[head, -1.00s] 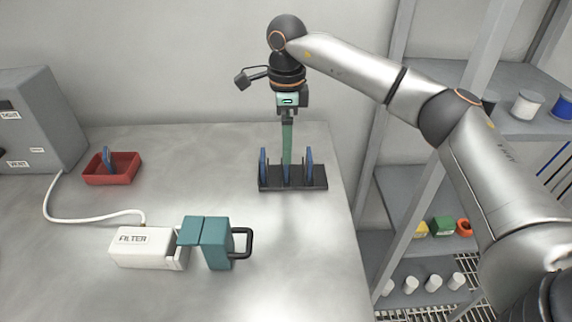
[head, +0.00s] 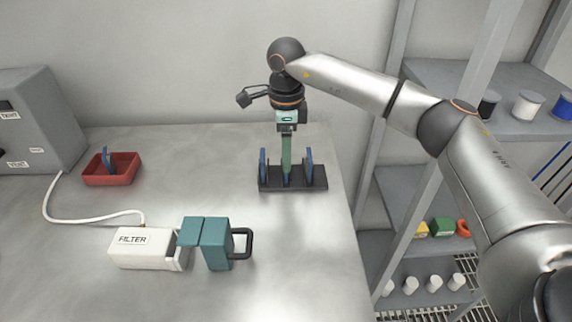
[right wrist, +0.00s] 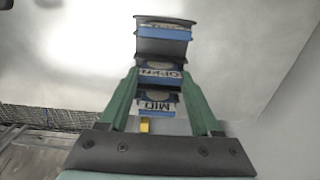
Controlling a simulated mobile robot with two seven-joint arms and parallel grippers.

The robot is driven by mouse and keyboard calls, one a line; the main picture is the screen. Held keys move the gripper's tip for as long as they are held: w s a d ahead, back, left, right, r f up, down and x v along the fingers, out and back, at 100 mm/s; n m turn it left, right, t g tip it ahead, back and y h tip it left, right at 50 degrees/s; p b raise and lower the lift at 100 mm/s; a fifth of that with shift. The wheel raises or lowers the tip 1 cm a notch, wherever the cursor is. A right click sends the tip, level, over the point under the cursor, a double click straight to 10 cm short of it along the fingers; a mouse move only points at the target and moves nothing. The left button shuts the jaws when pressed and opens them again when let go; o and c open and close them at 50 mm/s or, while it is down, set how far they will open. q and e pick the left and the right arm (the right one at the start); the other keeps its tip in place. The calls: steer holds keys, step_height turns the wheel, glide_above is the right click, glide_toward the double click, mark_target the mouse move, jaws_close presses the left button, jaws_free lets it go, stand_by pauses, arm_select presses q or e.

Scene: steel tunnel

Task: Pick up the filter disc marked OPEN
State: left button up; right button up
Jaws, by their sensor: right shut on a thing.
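A black rack (head: 314,185) on the steel table holds three blue filter discs standing on edge: a left disc (head: 263,163), a middle one under my gripper, and a right disc (head: 309,163). My right gripper (head: 286,166) points straight down at the middle slot. In the right wrist view its green fingers are shut on the disc marked OPEN (right wrist: 160,73), whose lettering appears upside down. This disc is still down in the rack. A disc marked MID (right wrist: 155,105) is nearer the wrist camera, and the far disc (right wrist: 163,33) shows no readable label. My left gripper is not in view.
A white FILTER housing (head: 146,249) with a teal block (head: 216,243) and black handle sits at the front. A red tray (head: 111,180) holding a blue disc is at left, near a grey cabinet (head: 38,120). Shelving (head: 430,245) stands beyond the table's right edge.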

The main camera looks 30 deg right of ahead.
steer(key=c, duration=0.5)
steer(key=shift+r, duration=0.1)
